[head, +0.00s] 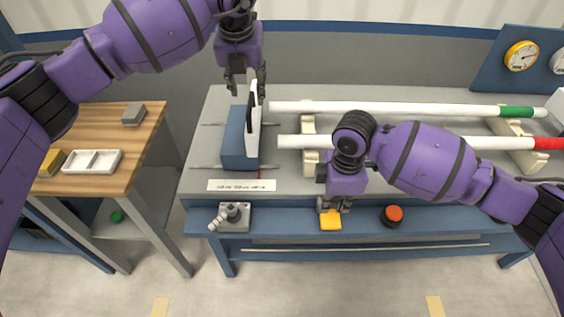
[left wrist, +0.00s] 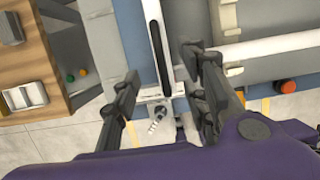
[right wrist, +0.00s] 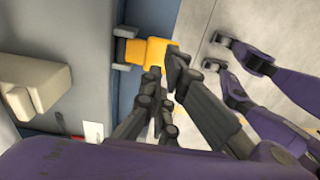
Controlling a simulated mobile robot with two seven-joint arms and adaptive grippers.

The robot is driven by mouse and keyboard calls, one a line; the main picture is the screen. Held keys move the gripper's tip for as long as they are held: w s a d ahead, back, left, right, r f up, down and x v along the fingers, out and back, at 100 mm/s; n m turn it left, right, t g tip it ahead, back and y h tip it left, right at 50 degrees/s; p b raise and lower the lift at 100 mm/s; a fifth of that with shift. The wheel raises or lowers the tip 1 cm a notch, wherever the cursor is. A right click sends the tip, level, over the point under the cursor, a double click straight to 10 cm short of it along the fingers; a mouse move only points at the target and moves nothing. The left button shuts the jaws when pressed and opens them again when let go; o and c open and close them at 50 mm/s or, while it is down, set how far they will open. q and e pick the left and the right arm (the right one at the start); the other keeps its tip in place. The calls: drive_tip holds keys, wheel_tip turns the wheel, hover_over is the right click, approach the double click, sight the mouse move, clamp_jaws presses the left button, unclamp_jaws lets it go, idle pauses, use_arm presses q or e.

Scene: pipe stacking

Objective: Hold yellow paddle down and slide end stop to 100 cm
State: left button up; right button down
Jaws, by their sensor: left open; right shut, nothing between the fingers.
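The end stop is a blue block (head: 235,150) with a white face plate (head: 254,120) and a black upright handle (head: 250,113), standing at the left of the bench. My left gripper (head: 246,88) is open above it. In the left wrist view the black handle (left wrist: 158,42) shows between its spread fingers, apart from both. The yellow paddle (head: 330,224) sticks out from the bench's front edge. My right gripper (head: 333,205) is shut and empty at the paddle. In the right wrist view its fingertips are beside the paddle (right wrist: 156,52); I cannot tell if they press it.
A white pipe with a green band (head: 515,112) and one with a red band (head: 547,143) lie on cream supports right of the end stop. A red button (head: 392,215) and a small lever (head: 232,213) sit on the front ledge. A wooden side table (head: 143,140) stands left.

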wheel_tip(320, 180, up, 6)
drive_tip(key=shift+r, duration=0.15)
idle(0.4)
idle(0.4)
